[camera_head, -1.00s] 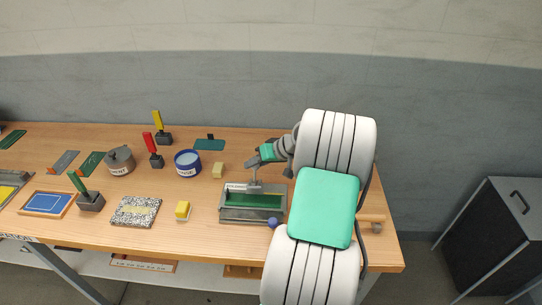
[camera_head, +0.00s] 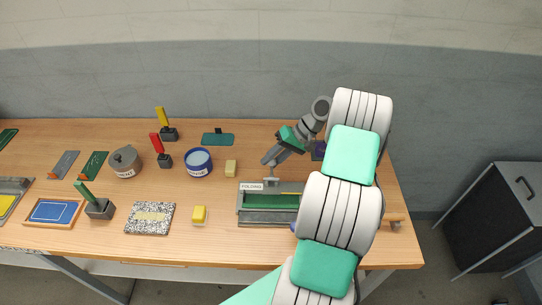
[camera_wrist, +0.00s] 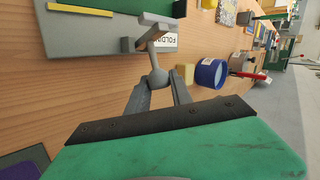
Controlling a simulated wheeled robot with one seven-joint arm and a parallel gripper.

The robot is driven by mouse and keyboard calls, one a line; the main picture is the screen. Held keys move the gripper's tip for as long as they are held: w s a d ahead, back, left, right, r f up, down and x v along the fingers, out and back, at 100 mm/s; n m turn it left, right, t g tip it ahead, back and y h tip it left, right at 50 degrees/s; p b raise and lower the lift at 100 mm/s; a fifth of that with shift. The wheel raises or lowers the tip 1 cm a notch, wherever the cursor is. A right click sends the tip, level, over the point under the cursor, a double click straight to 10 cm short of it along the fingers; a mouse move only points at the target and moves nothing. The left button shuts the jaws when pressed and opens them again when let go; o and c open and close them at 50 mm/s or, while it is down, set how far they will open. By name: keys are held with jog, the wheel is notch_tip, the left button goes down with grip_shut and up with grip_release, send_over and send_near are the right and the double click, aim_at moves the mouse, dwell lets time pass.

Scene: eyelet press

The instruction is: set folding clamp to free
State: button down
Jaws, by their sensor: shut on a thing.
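The folding clamp (camera_head: 252,202) is a grey metal frame with a green bed and a white FOLDING label, near the right end of the table. In the head view, my arm hides its right part. A grey lever with a ball knob (camera_wrist: 158,78) rises from its back edge by the label. My gripper (camera_head: 268,161) comes down from the upper right at the lever's top. In the wrist view, its two grey fingers (camera_wrist: 158,92) are shut on the ball knob. The clamp's frame (camera_wrist: 85,10) shows at the top of that view, with a yellow strip along the green bed.
Left of the clamp are a yellow block (camera_head: 199,214), a pale yellow block (camera_head: 231,168), a blue tin (camera_head: 199,162) and a speckled pad (camera_head: 150,218). Red (camera_head: 156,144) and yellow (camera_head: 162,117) handled levers stand farther left. A purple item (camera_head: 318,150) lies beyond my gripper.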

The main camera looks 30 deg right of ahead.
jog(key=shift+f, duration=0.1)
jog(key=c, duration=1.1)
grip_release()
jog(key=shift+c, duration=0.2)
jog(key=v, duration=0.8)
jog(key=shift+f, duration=0.1)
